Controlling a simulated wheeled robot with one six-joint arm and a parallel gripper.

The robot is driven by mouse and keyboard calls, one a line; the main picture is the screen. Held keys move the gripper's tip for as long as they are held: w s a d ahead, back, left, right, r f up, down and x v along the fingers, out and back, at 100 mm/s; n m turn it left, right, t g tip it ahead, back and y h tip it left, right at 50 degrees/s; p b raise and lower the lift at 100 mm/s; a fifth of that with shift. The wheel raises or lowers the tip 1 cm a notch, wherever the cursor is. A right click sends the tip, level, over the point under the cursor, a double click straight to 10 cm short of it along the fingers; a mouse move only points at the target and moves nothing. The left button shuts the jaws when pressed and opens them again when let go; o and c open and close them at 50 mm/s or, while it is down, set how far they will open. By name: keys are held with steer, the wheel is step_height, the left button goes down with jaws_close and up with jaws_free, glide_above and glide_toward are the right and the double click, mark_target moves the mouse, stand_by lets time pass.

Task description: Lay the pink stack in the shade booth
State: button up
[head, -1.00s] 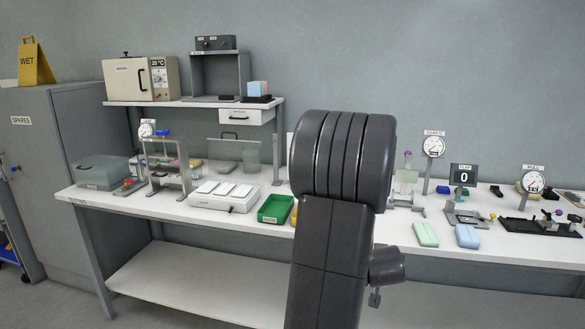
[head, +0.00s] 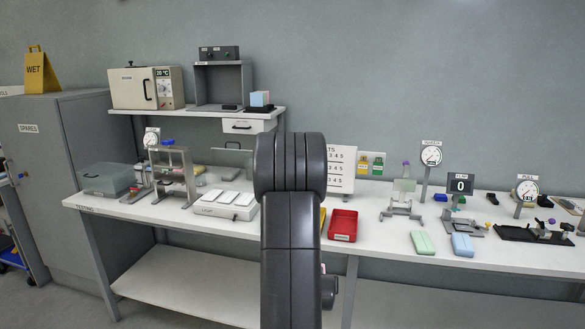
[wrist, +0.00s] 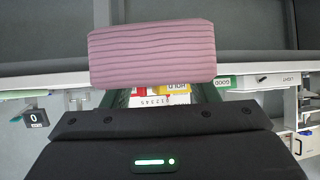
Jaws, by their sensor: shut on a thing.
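The pink stack (wrist: 152,55) is a ribbed block of thin layers. It fills the upper middle of the wrist view, lying level. My gripper (wrist: 154,86) is shut on it; the stack hides most of the fingertips. The shade booth appears to be the grey open-fronted box (head: 211,83) on the raised shelf at the back left. A small dark object (head: 230,107) lies on its floor at the front, and a switch box (head: 219,53) stands on top.
An oven (head: 146,88) stands left of the booth. A dark holder with blue and peach stacks (head: 260,100) stands right of it. Below the shelf (head: 195,111) are a drawer, a test stand and a scale (head: 226,206). A red tray (head: 343,225) lies right of my arm.

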steer(key=s+a+f+p, duration=0.1)
steer(key=a+f+p, duration=0.1)
steer(key=a, duration=0.5)
steer(key=s+f, duration=0.5)
steer(key=f, duration=0.1)
steer(key=shift+f+n+y, duration=0.2)
steer(key=shift+n+y, duration=0.1)
